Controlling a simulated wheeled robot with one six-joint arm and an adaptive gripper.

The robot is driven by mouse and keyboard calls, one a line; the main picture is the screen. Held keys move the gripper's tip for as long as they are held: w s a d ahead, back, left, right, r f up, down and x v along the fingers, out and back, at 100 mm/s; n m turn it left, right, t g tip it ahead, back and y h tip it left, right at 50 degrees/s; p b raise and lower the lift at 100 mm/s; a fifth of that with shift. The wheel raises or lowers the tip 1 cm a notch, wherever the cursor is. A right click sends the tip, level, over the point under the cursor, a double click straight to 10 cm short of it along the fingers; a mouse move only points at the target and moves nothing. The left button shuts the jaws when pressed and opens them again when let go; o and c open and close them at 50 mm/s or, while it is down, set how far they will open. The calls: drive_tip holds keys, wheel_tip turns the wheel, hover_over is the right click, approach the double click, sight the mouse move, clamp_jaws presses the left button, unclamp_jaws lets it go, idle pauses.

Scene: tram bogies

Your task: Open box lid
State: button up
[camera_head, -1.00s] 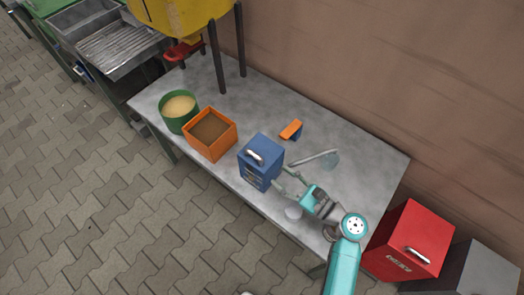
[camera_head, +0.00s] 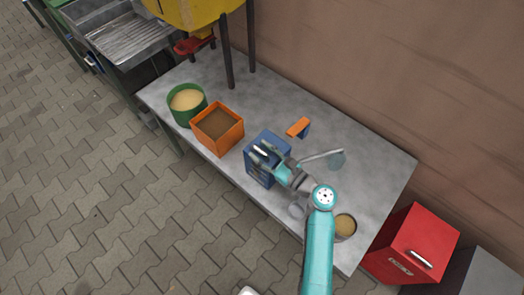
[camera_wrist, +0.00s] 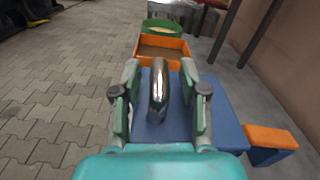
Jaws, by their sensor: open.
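The blue box (camera_head: 258,172) stands on the grey table, its lid closed with a silver handle on top. In the wrist view the blue lid (camera_wrist: 222,115) fills the middle, and the handle (camera_wrist: 158,88) runs away from me between my fingers. My gripper (camera_head: 264,152) is over the lid at the handle. It is open, with one finger on each side of the handle and a gap on both sides in the wrist view (camera_wrist: 160,98). My gripper hides part of the lid in the head view.
An orange bin (camera_head: 218,128) and a green round tub (camera_head: 187,104) stand left of the box. A small orange-and-blue object (camera_head: 299,128) and a ladle-like tool (camera_head: 322,157) lie to its right. A red box (camera_head: 410,245) stands beyond the table's right end.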

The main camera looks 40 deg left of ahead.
clamp_jaws()
drive_tip(key=shift+r, duration=0.15)
